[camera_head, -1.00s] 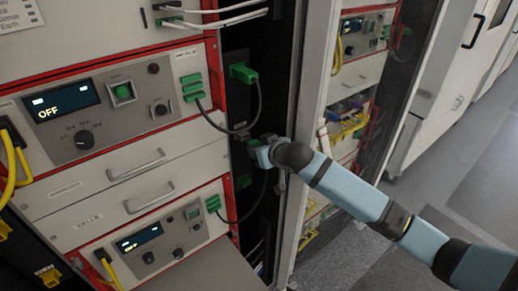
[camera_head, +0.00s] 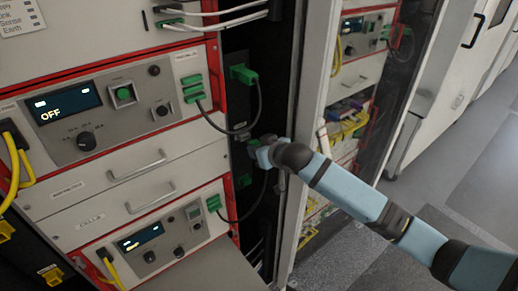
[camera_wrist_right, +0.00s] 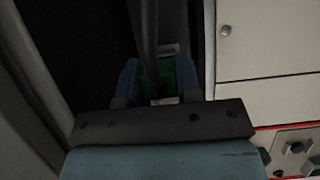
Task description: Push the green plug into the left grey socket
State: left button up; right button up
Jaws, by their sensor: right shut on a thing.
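My right gripper (camera_head: 256,150) is at the dark column right of the red-edged rack units. In the right wrist view its blue fingers (camera_wrist_right: 128,82) are closed around the green plug (camera_wrist_right: 168,72), with a dark cable (camera_wrist_right: 149,35) in front of it. In the head view only a little green shows at the fingertips, and a black cable (camera_head: 264,187) hangs from there to the lower unit. Pale grey edges show by the plug in the wrist view, but I cannot tell a left grey socket or whether the plug is seated. My left gripper is not in view.
Another green plug (camera_head: 243,73) sits higher on the column, its black cable looping to green connectors (camera_head: 192,87) on the upper unit. The open cabinet's pale frame post (camera_head: 310,100) stands close right of my gripper. Open floor (camera_head: 340,265) lies to the right.

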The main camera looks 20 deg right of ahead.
aim_at(252, 144)
jog(key=shift+p, duration=0.3)
jog(key=shift+w+a, duration=0.3)
jog(key=shift+w, duration=0.45)
dwell(0.9)
dwell(0.5)
jog(key=shift+p, duration=0.55)
jog(key=shift+w+a, duration=0.25)
jog(key=shift+w, duration=0.45)
jog(key=o, duration=0.8)
